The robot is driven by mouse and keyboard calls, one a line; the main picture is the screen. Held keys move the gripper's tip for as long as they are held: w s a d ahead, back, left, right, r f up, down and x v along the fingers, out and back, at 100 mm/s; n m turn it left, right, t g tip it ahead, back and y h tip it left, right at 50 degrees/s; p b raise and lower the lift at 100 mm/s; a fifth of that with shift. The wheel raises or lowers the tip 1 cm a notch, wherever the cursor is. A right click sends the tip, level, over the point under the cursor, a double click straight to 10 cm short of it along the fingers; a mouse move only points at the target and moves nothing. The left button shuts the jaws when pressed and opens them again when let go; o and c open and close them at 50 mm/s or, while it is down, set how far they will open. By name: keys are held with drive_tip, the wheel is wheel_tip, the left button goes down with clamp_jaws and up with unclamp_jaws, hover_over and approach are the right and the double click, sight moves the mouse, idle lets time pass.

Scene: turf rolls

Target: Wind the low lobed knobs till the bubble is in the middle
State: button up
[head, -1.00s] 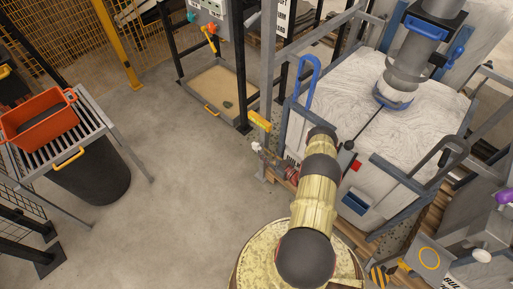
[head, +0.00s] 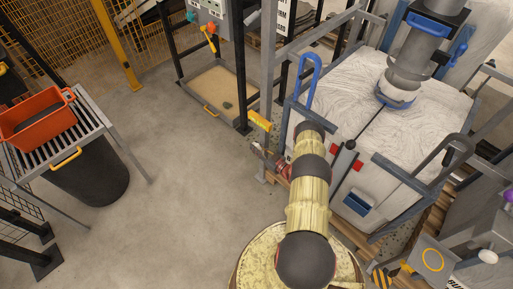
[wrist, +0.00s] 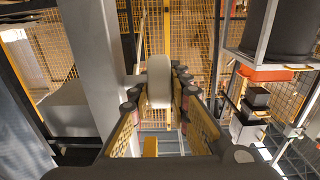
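My gripper (head: 257,148) is at the end of my arm, beside the grey post with a yellow handle (head: 260,121) in the head view. In the wrist view my gripper (wrist: 158,92) has its fingers apart. A pale, rounded upright piece (wrist: 159,80) shows between them, closer to the right finger; I cannot tell whether they touch. I cannot make out the low lobed knobs for certain, nor any bubble. A grey plate with a yellow ring (head: 432,260) is at the lower right, too small to read.
A wide grey post (wrist: 92,65) stands close left of my gripper. A white-topped machine (head: 420,115) with blue handles is at right. An orange bin (head: 38,125) sits on a slatted stand at left. Open concrete floor (head: 180,190) lies between them.

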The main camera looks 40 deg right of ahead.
clamp_jaws()
drive_tip(key=shift+f, duration=0.1)
drive_tip(key=shift+s+t+y, duration=0.15)
drive_tip(key=shift+t+y, duration=0.15)
drive_tip(key=shift+t, duration=2.9)
drive_tip(key=shift+o, duration=1.7)
unclamp_jaws()
drive_tip(key=shift+r, duration=0.2)
